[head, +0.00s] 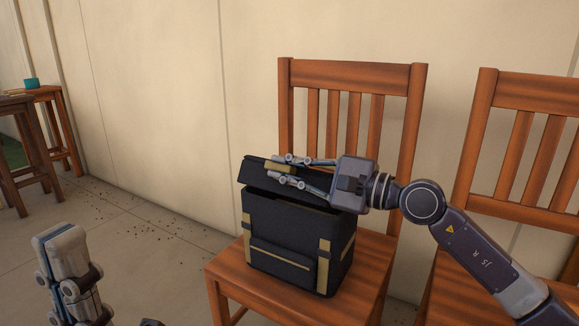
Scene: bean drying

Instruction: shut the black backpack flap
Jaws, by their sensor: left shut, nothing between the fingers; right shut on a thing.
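The black backpack (277,233) stands upright on the seat of a wooden chair, with tan straps down its front. Its flap (257,172) is raised above the body, with a dark gap between them at the front. My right gripper (275,170) comes in from the right and is shut on the flap, one finger above and one below near a tan strap. My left gripper (62,252) is at the lower left, shut and empty, well apart from the backpack.
The wooden chair (222,279) holding the backpack has a slatted back close behind it. A second wooden chair (484,140) stands at the right, behind my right arm. A small wooden table (18,101) and stool are at the far left.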

